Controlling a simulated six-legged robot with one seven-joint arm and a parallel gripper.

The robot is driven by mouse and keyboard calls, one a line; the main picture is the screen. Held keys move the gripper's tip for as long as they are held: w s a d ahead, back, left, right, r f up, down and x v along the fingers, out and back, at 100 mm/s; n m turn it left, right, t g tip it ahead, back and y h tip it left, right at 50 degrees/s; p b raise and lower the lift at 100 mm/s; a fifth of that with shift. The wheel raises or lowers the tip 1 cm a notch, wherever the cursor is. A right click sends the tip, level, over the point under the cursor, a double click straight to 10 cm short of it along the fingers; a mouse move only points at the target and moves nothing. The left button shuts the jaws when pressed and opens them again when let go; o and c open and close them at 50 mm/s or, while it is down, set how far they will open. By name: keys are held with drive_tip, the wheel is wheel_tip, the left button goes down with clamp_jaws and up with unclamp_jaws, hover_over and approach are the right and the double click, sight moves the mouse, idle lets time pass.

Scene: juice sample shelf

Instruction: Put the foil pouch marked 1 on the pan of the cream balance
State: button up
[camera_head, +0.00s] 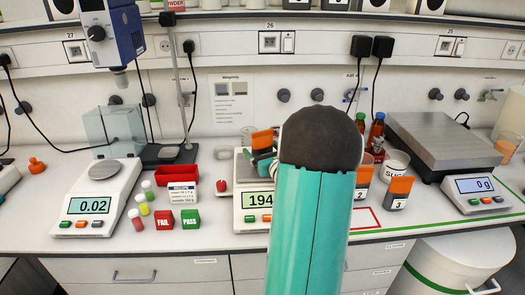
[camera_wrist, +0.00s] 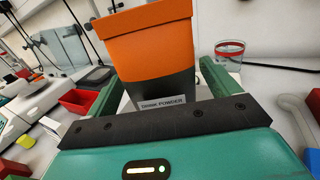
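An orange-topped dark foil pouch (camera_head: 262,140) stands at the pan of the cream balance (camera_head: 240,222), whose display reads 194, partly cut off by my arm. In the wrist view the pouch (camera_wrist: 150,45) is upright between the two green fingers of my gripper (camera_wrist: 158,80). Its label reads "DRINK POWDER"; its number is hidden. I cannot tell whether the fingers press on it; thin light gaps show beside them. My gripper (camera_head: 263,152) is at the pouch in the head view. The pouch's base and most of the pan are hidden.
Pouches marked 2 (camera_head: 363,180) and 3 (camera_head: 397,190) stand right of my arm. A white balance (camera_head: 98,205) reading 0.02, a red tray (camera_head: 177,177) and FAIL and PASS blocks (camera_head: 190,219) are left. A grey-topped scale (camera_head: 440,140) is right. A glass beaker (camera_wrist: 230,52) stands near the pouch.

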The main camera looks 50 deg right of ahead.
drive_tip(key=shift+r, duration=0.1)
drive_tip(key=shift+s, duration=0.2)
drive_tip(key=v, duration=1.1)
drive_tip(key=shift+s+a, duration=0.25)
drive_tip(key=w+a+r+n+g+y, duration=0.1)
drive_tip(key=w+a+n+y, duration=0.2)
drive_tip(key=a+n+y, duration=0.5)
drive_tip(key=w+a+r+n+g+y, duration=0.1)
drive_tip(key=w+a+r+n+g, duration=0.2)
drive_tip(key=a, duration=0.9)
drive_tip(key=w+a+n+y, duration=0.3)
drive_tip(key=a+n+y, duration=0.2)
drive_tip(key=a+n, duration=0.4)
drive_tip(key=s+a+r+n+g+h, duration=0.1)
drive_tip(key=s+a+n+g+h, duration=0.2)
drive_tip(key=s+a+n, duration=0.3)
drive_tip(key=s+a+r+n+g+h, duration=0.1)
drive_tip(key=s+a+n+g+h, duration=0.2)
drive_tip(key=n, duration=1.2)
drive_tip(key=s+a, duration=0.3)
drive_tip(key=a, duration=0.2)
drive_tip(key=shift+a+g, duration=0.25)
drive_tip(key=shift+g, duration=0.05)
